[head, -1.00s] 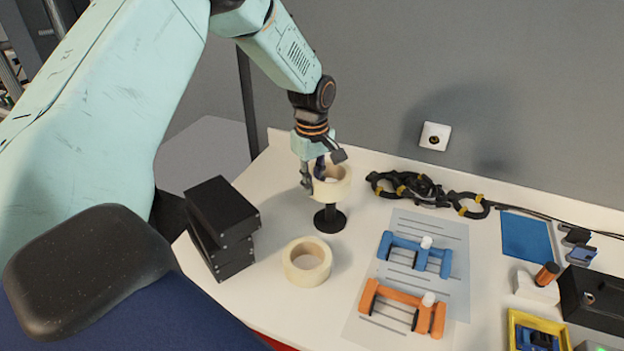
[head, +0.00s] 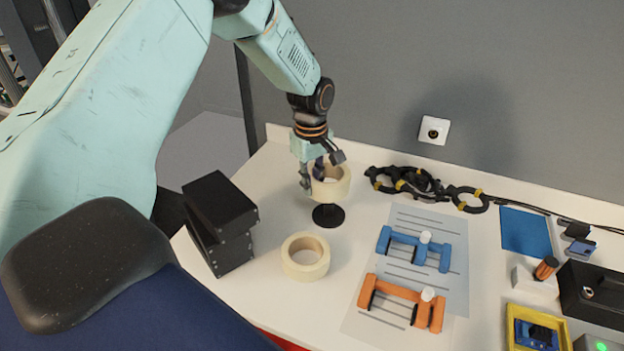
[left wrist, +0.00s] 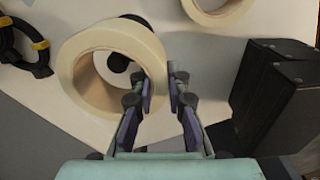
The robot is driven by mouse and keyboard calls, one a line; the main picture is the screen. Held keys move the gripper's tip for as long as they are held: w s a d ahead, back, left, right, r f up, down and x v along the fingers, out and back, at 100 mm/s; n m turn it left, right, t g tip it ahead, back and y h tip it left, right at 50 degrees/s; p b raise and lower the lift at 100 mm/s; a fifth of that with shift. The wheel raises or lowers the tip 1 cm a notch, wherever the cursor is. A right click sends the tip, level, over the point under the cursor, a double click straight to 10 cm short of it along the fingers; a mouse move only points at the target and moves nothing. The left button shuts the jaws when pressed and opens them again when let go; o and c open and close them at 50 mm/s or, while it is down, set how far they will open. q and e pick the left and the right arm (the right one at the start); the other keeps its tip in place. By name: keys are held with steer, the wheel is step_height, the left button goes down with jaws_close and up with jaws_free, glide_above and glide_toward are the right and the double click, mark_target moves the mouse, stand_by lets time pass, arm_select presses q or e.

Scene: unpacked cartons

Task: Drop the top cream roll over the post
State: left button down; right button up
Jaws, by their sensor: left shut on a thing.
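My left gripper (head: 318,176) is shut on the wall of a cream roll (head: 337,188) and holds it over the black post (head: 328,216). In the left wrist view the gripper (left wrist: 160,90) pinches the right side of the roll (left wrist: 85,50). A dark part of the post (left wrist: 118,62) shows through the roll's hole. The round base shows below the roll, but the roll hides most of the shaft. I cannot tell whether the post's top is inside the hole. A second cream roll (head: 293,268) lies flat on the table, nearer. My right gripper is not in view.
Stacked black boxes (head: 222,225) stand at the left. A black cable bundle (head: 410,183) lies behind right. Blue (head: 412,247) and orange (head: 402,303) handled pieces lie on sheets at the right, with a yellow tray (head: 514,338) beyond. Bare table surrounds the post base.

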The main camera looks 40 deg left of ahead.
arm_select(q)
steer(key=shift+f+b, duration=0.35)
steer(key=shift+f, duration=0.95)
steer(key=c, duration=1.2)
jaws_free()
steer(key=o, duration=0.4)
steer(key=shift+c, duration=0.2)
steer(key=shift+r, duration=0.1)
step_height(320, 180, up, 8)
steer(key=p, duration=0.8)
steer(key=shift+p, duration=0.35)
